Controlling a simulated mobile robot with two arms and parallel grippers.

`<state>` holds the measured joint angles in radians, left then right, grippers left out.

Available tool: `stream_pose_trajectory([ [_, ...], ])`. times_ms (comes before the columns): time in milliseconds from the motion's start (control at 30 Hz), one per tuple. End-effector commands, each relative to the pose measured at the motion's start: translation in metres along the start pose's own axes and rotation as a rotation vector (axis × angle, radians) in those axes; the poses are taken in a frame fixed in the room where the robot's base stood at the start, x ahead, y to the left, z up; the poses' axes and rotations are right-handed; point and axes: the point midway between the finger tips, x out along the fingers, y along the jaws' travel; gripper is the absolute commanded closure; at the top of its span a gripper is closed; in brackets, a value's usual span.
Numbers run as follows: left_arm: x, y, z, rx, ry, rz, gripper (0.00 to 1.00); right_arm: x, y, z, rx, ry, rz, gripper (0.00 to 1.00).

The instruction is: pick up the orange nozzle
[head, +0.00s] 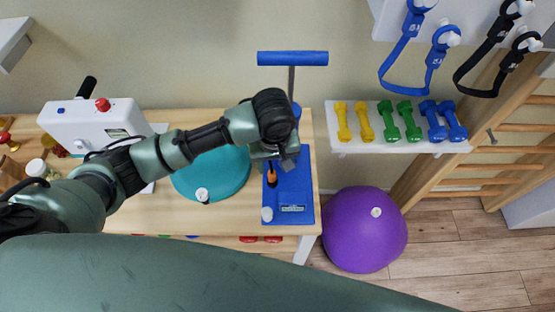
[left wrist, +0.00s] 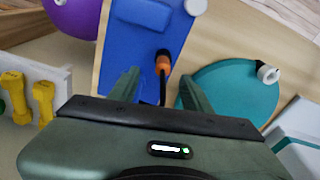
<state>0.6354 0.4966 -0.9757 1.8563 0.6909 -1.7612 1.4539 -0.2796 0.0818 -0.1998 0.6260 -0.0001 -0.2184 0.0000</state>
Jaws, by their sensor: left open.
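The orange nozzle (head: 271,175) stands on the blue pump base (head: 294,187) near the table's right end. Its dark lower end shows in the head view. In the left wrist view the orange nozzle (left wrist: 163,63) has a black hose running from it toward my gripper. My left gripper (head: 277,156) is open above the pump base, close to the nozzle. In the left wrist view its two fingers (left wrist: 158,88) stand apart with the hose between them, and the orange part lies just beyond the tips. My right gripper is not in view.
The pump's blue T-handle (head: 292,58) rises behind my gripper. A teal disc (head: 212,174) lies left of the base on the wooden table (head: 232,218). A white machine (head: 95,122) stands further left. A purple ball (head: 364,229) and a dumbbell shelf (head: 395,147) are to the right.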

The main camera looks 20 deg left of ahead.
Motion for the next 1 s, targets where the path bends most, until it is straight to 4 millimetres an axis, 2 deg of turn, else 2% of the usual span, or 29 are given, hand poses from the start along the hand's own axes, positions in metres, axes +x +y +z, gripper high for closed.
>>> stream_pose_trajectory([
  [133, 0.005, -0.004, -0.003, -0.022, 0.002, -0.02, 0.52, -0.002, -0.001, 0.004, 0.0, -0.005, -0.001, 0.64],
  [467, 0.043, -0.006, -0.003, -0.02, 0.003, -0.021, 0.52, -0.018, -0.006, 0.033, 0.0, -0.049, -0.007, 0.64],
  [600, 0.065, -0.006, -0.002, -0.02, 0.003, -0.018, 0.52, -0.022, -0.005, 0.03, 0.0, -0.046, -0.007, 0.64],
  [700, 0.074, -0.006, -0.002, -0.019, 0.004, -0.016, 0.52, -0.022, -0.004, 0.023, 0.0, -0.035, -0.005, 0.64],
  [933, 0.076, -0.006, -0.002, -0.018, 0.004, -0.015, 0.52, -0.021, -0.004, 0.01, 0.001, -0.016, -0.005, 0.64],
  [967, 0.076, -0.006, -0.002, -0.018, 0.004, -0.015, 0.57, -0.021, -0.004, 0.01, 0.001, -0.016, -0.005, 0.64],
  [1000, 0.076, -0.006, -0.002, -0.018, 0.004, -0.015, 0.68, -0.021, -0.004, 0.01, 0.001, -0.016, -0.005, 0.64],
])
